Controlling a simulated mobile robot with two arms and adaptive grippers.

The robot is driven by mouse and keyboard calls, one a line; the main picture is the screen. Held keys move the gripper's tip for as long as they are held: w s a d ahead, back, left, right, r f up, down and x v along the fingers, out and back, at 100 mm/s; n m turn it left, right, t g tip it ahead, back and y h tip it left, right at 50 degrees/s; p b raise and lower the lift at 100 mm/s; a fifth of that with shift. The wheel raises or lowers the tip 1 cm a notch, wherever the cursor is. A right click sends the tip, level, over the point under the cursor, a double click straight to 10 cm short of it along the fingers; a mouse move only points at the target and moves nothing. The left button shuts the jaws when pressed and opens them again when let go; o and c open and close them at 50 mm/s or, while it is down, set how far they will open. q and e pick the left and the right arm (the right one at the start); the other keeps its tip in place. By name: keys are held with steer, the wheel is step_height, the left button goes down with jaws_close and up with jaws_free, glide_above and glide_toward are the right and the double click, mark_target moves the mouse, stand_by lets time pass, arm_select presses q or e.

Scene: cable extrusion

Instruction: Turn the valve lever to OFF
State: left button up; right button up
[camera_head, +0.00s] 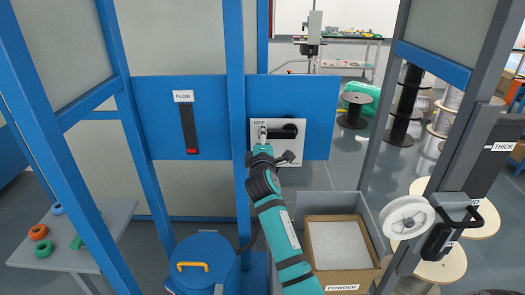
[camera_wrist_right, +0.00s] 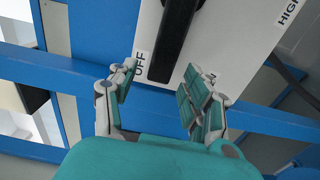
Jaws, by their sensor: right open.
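The valve lever (camera_head: 288,131) is a black bar on a white plate (camera_head: 302,154) fixed to the blue panel. An OFF label (camera_head: 271,122) sits at the plate's upper left. In the wrist view the lever (camera_wrist_right: 178,38) runs down between the OFF label (camera_wrist_right: 139,66) and a partly hidden label; HIGH (camera_wrist_right: 289,12) is at the upper right. My right gripper (camera_head: 275,146) is at the plate's left part. In the wrist view its fingers (camera_wrist_right: 160,92) are spread, with the lever's end between or just beyond the tips; contact is unclear. My left gripper is not in view.
A blue post (camera_head: 235,60) stands just left of the plate. A FLOW gauge (camera_head: 188,125) with a red mark is further left. Below are a blue drum (camera_head: 203,262) and a POWDER box (camera_head: 340,245).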

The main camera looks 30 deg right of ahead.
steer(key=v, duration=0.9)
steer(key=shift+s, duration=0.1)
steer(key=a+f+g+y, duration=0.1)
steer(key=a+f+y, duration=0.15)
steer(key=f, duration=0.85)
steer(key=a+f+g+y, duration=0.1)
steer(key=a+f+y, duration=0.15)
steer(key=f, duration=0.75)
steer(key=s+a+f+m+g+y, duration=0.1)
steer(key=s+a+f+g, duration=0.3)
steer(key=f, duration=0.7)
steer(key=s+a+f+m+y, duration=0.15)
steer(key=s+f, duration=0.45)
steer(key=f, duration=0.6)
steer(key=s+a+f+m+g+y, duration=0.2)
steer(key=s+f+m+g, duration=0.15)
steer(key=s+f, duration=1.45)
steer(key=s+f+m+g, duration=0.1)
steer(key=s+f+g, duration=0.1)
steer(key=s, duration=1)
steer(key=s+d+f+m+g, duration=0.1)
steer(key=s+f+m+g, duration=0.1)
steer(key=s, duration=1.1)
steer(key=shift+d+f+g, duration=0.15)
steer(key=shift+f+g, duration=0.2)
steer(key=shift+f, duration=0.15)
